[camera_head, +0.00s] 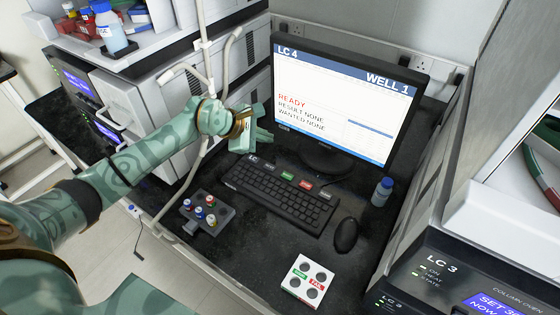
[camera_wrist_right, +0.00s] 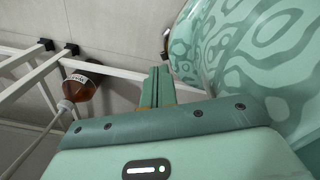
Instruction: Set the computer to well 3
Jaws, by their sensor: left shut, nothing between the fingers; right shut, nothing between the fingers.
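The computer's monitor (camera_head: 345,95) stands at the back of the desk. Its screen reads LC 4, WELL 1, READY, RESULT NONE and WANTED NONE. The black keyboard (camera_head: 280,195) lies in front of it, with a row of labelled keys along its back edge, some green and red. The small key labels are not all readable. My left gripper (camera_head: 262,134) is shut and empty, left of the screen and above the keyboard's back left end, apart from the keys. My right gripper (camera_wrist_right: 158,86) is shut and empty in the right wrist view, away from the desk.
A black mouse (camera_head: 346,235) and a blue-capped bottle (camera_head: 382,191) are right of the keyboard. A dark vial rack (camera_head: 207,214) and a white pass/fail tray (camera_head: 307,281) stand in front. Instruments flank the desk. A brown bottle (camera_wrist_right: 79,88) shows in the right wrist view.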

